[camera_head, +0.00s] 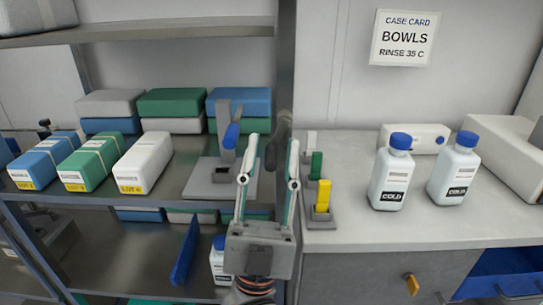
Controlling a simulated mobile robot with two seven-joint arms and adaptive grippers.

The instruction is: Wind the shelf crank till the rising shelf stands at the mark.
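My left gripper (272,146) comes up from the bottom centre with its two fingers apart and nothing between them. It shows in front of the shelf's right upright post. Left of its left fingertip, a grey stand with a blue grip (231,136) rises from a flat grey base (206,180) on the middle shelf (175,200); it may be the crank, but I cannot tell for certain. I cannot make out which shelf rises, nor a height mark. The left finger overlaps the base's right side in the picture. My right gripper is not in view.
Boxes, including a white one (143,163), stand on the middle shelf. On the counter (400,232) right of the post are a green block (317,165), a yellow block (323,195) and two blue-capped bottles (391,178) (454,176). A blue panel (186,250) stands below the middle shelf.

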